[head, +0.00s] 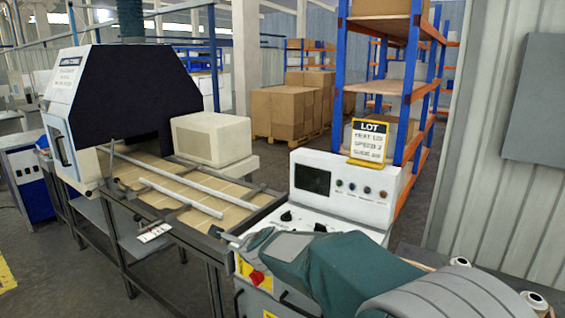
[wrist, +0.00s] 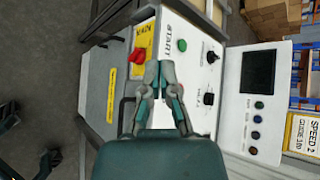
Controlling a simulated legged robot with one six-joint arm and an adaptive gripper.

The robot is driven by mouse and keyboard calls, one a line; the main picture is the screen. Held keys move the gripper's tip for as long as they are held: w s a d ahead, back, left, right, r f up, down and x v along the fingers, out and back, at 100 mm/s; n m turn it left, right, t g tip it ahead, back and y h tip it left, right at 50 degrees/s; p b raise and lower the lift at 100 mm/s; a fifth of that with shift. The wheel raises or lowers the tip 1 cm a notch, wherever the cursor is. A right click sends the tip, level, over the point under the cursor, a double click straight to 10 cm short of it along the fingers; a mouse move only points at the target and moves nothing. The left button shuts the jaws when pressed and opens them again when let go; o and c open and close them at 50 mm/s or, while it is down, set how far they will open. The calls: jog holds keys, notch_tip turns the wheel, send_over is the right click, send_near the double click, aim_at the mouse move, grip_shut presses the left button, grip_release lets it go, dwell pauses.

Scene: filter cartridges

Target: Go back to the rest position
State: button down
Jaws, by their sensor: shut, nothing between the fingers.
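My gripper (wrist: 158,68) is shut and empty in the wrist view, its fingertips together in front of the white control panel (wrist: 196,75). A green button (wrist: 182,45) sits just beyond and to the right of the tips, apart from them in the picture. A red switch (wrist: 137,56) on a yellow plate is to the left. In the head view my teal-sleeved arm reaches left across the front of the machine console (head: 345,190). The fingertips are hard to make out there, and the arm hides part of the panel.
A conveyor (head: 190,190) with rails runs to a dark-hooded machine (head: 130,80) at the left. A yellow LOT sign (head: 369,141) stands on the console. White round pieces (head: 535,299) are partly hidden behind my arm at lower right. Shelves (head: 385,85) and cartons (head: 290,110) stand behind.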

jog(key=s+d+r+n+g, duration=0.1)
jog(key=s+d+r+n, duration=0.2)
jog(key=s+d+n, duration=0.3)
jog(key=s+d+r+n+g, duration=0.1)
jog(key=s+d+r+n, duration=0.3)
jog(key=s, duration=0.3)
jog(key=s+d+f+n+g+h, duration=0.1)
jog(key=s+d+f+n+h, duration=0.1)
jog(key=s+d, duration=0.5)
jog(key=s+d+f+n+g+h, duration=0.1)
jog(key=s+d+f+n+h, duration=0.2)
jog(key=s+d+n, duration=0.4)
jog(key=s+d+f, duration=0.1)
jog(key=s, duration=0.5)
jog(key=shift+s+g, duration=0.3)
jog(key=shift+s, duration=0.1)
jog(key=shift+a+r, duration=0.1)
